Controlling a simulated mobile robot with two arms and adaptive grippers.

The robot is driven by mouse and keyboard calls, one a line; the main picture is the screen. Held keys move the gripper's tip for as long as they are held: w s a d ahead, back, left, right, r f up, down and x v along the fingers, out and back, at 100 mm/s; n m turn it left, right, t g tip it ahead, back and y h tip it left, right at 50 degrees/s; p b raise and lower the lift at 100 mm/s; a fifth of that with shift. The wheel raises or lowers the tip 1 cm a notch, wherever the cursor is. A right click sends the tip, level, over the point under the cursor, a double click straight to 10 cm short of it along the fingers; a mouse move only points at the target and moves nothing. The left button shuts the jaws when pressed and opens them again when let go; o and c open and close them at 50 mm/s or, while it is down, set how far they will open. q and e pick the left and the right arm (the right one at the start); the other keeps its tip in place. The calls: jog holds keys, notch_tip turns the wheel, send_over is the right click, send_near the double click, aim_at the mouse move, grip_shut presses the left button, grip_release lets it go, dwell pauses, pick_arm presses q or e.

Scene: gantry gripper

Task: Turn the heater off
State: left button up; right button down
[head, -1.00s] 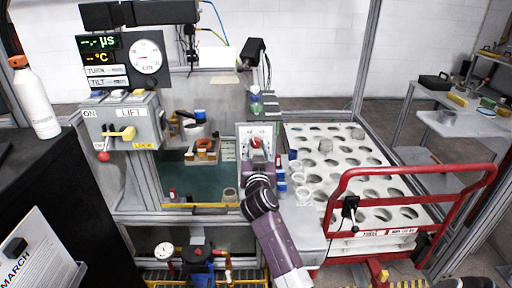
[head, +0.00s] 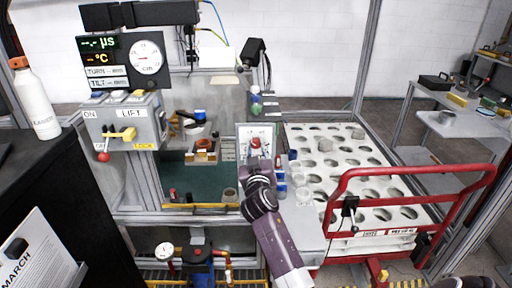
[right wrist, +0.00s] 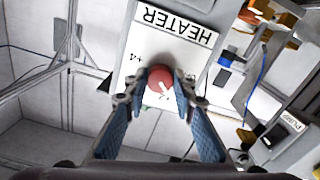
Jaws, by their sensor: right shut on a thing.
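The heater panel (right wrist: 192,18) is a white plate labelled HEATER, seen upside down in the right wrist view; it also shows in the head view (head: 246,131). Its round red knob (right wrist: 160,79) has a pale pointer line and sits between my right gripper's fingertips. The knob also shows as a small red spot in the head view (head: 256,142). My right gripper (right wrist: 159,92) is shut on the knob, a fingertip on each side. In the head view my right gripper (head: 256,158) reaches the panel from below. Some of the panel's markings are hidden behind the fingers. My left gripper is not in view.
A grey control box (head: 125,124) with LIFT and ON labels and a red-tipped lever stands left. A white rack (head: 375,180) with round holes and a red rail (head: 410,170) stands right. Small coloured vials (head: 282,175) stand close beside my right gripper.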

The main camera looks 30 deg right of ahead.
jog(key=n+p, duration=0.1)
jog(key=n, duration=0.3)
jog(key=shift+n, duration=0.3)
jog(key=shift+n+p, duration=0.35)
jog(key=shift+n, duration=1.25)
jog(key=c, duration=1.6)
grip_release()
jog(key=shift+s, duration=0.1)
jog(key=v, duration=1.2)
